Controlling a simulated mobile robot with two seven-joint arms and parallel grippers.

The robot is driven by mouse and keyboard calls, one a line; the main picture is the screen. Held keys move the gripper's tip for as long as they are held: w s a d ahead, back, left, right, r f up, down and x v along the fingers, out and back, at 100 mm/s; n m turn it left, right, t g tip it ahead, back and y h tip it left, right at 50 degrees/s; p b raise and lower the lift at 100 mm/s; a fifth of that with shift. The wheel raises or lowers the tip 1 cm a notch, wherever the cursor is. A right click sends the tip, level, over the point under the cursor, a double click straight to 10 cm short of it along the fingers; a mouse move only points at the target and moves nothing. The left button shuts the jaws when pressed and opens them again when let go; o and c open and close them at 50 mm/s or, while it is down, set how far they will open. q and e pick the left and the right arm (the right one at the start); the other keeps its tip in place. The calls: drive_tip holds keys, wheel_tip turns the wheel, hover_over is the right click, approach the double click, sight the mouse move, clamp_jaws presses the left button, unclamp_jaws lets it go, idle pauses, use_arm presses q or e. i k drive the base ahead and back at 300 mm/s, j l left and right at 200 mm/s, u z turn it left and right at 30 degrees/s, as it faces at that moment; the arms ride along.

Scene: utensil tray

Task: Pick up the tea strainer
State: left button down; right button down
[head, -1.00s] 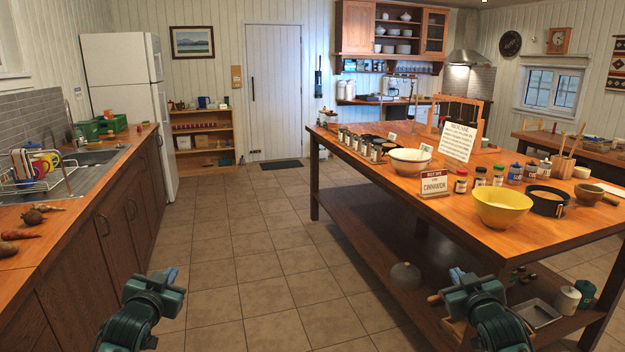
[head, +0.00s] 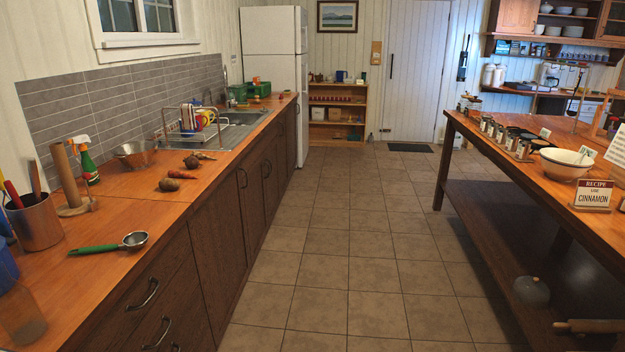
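A small utensil with a green handle and a round metal bowl (head: 133,240) lies on the left counter, near its front edge. It looks like the tea strainer, but it is too small to tell mesh from solid metal. Its handle points left and the bowl points right. Neither of my grippers shows in the head view now.
A metal utensil crock (head: 36,222) and a wooden paper-towel-like post (head: 68,176) stand behind the utensil. A spray bottle (head: 84,160), a metal bowl (head: 136,153) and vegetables (head: 170,184) are farther along. The tiled floor (head: 340,260) between counter and island is clear.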

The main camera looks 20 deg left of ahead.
sight(135, 240)
drive_tip(key=u, duration=1.95)
